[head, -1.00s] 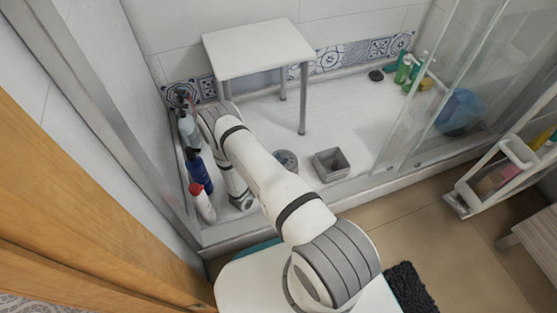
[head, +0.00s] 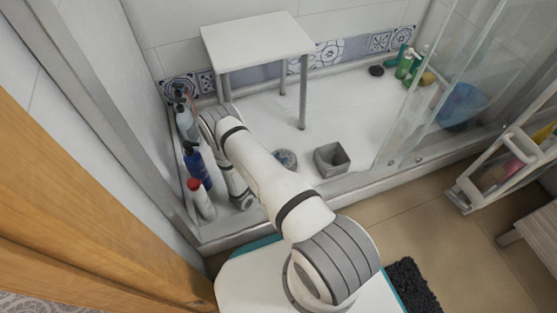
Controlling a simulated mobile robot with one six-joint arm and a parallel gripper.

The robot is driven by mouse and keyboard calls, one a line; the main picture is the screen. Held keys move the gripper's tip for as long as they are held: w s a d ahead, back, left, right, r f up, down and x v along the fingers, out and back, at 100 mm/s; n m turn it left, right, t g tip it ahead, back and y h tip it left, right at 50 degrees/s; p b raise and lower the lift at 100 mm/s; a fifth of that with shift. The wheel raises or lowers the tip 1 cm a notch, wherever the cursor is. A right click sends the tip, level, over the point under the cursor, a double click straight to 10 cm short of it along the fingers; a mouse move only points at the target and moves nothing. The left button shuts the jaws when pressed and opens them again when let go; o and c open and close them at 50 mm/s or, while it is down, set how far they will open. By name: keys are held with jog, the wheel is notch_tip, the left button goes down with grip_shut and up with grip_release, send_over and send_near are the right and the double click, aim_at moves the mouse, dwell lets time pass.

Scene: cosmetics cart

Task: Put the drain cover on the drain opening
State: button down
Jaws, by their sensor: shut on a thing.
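A round grey disc-like thing (head: 286,159) shows in the head view at the shower floor, just right of my arm, which covers part of it. I cannot tell if it is the drain cover or the drain opening. No other drain part shows clearly. My arm reaches over the shower edge, bends at the far left and comes down near the left bottles. My gripper and what it holds are hidden behind my arm.
A grey square bin (head: 332,158) stands right of the round thing. A white table (head: 256,45) stands behind. Several bottles (head: 198,165) line the left wall. A glass door (head: 440,90) and raised sill (head: 345,187) bound the shower. A blue basin (head: 462,105) sits right.

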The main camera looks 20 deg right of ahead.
jog(key=shift+f, duration=0.25)
jog(key=c, duration=1.1)
grip_release()
notch_tip(320, 180, up, 10)
jog(key=p, duration=0.5)
jog(key=s+d+r+m+g+y+p, duration=0.2)
jog(key=r+m+g+p, duration=0.45)
jog(key=r, duration=1.25)
jog(key=s+d+r+m+g+p, duration=0.25)
jog(key=r+m+g+p, duration=0.45)
jog(key=r, duration=1.3)
jog(key=s+a+r+m+t+y+p, duration=0.2)
jog(key=s+r+p, duration=0.4)
jog(key=r, duration=0.7)
jog(key=s+a+r+m+t+y+p, duration=0.2)
jog(key=s+a+r+m+y+p, duration=0.3)
jog(key=r, duration=0.8)
jog(key=s+a+r+m+t+y+p, duration=0.3)
jog(key=s+a+r+y+p, duration=0.3)
jog(key=r+p, duration=0.5)
jog(key=shift+s+a+r+m+y, duration=0.1)
jog(key=shift+s+r+m+y, duration=0.05)
jog(key=shift+s+r, duration=0.4)
jog(key=shift+s+a+r+m+y, duration=0.15)
jog(key=shift+s+r, duration=0.15)
jog(key=shift+r, duration=0.4)
